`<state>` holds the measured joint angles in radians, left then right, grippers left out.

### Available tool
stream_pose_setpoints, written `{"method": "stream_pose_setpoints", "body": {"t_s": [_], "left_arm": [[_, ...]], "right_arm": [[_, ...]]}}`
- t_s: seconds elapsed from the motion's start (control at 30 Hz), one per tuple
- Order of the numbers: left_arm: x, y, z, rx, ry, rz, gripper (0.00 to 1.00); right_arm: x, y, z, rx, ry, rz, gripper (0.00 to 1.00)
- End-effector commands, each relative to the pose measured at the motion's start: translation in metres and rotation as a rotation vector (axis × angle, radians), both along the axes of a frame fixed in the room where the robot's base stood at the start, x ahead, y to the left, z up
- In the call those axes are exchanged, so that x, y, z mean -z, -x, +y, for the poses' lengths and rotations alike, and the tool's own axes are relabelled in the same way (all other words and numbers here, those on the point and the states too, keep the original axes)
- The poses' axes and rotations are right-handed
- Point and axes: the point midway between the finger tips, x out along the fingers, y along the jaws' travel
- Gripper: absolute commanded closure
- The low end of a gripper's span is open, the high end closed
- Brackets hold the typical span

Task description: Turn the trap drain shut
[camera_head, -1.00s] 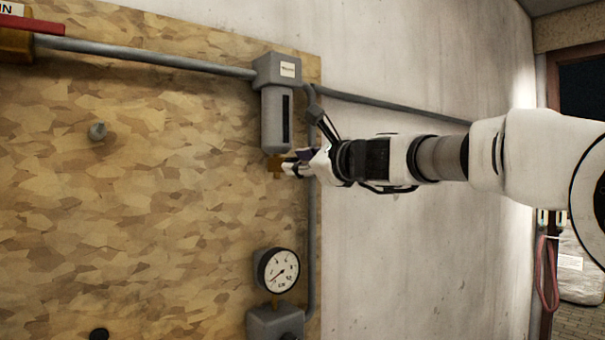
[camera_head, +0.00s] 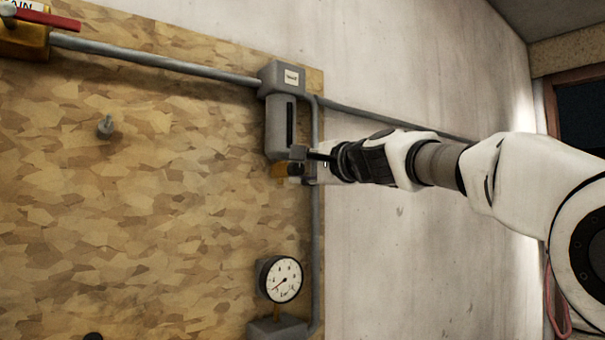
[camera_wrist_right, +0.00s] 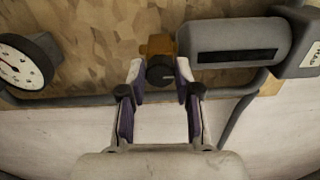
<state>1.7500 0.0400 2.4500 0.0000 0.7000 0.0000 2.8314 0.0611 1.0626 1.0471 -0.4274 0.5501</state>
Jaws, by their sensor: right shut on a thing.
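The trap is a grey cylinder (camera_head: 281,125) mounted on the board, with a label on its top block. Its brass drain fitting (camera_head: 279,170) is at the lower end, and it shows in the wrist view too (camera_wrist_right: 158,46). A round dark drain knob (camera_wrist_right: 160,76) with a light mark sits on the fitting. My right gripper (camera_head: 297,170) is at the drain, its fingers on either side of the knob in the wrist view (camera_wrist_right: 160,80), shut on it. In the head view the fingers largely hide the knob. My left gripper is not in view.
A dial gauge (camera_head: 284,279) is below the trap. A grey pipe (camera_head: 160,60) runs along the top to a brass valve with a red handle (camera_head: 40,15). A thin pipe (camera_head: 315,230) runs down beside the trap. A small grey stud (camera_head: 106,126) sticks out of the board.

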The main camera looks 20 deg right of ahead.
Motion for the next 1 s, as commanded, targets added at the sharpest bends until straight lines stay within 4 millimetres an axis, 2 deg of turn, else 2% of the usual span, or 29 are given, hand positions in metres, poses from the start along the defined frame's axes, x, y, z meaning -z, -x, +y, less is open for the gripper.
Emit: {"method": "stream_pose_setpoints", "body": {"t_s": [0.63,0.67,0.7,0.73,1.0], "left_arm": [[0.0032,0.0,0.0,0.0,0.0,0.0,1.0],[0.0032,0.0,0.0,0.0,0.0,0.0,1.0],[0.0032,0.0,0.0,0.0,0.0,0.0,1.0],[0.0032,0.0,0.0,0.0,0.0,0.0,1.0],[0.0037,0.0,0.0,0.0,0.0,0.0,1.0]], "right_arm": [[-0.0072,0.0015,-0.0022,0.007,0.056,-0.035,1.0],[-0.0073,0.0016,-0.0022,0.007,0.056,-0.035,0.64],[-0.0073,0.0017,-0.0023,0.007,0.056,-0.035,0.5],[-0.0071,0.0017,-0.0021,0.007,0.056,-0.035,0.43],[-0.0041,0.001,-0.0011,0.003,0.057,-0.029,0.43]]}}
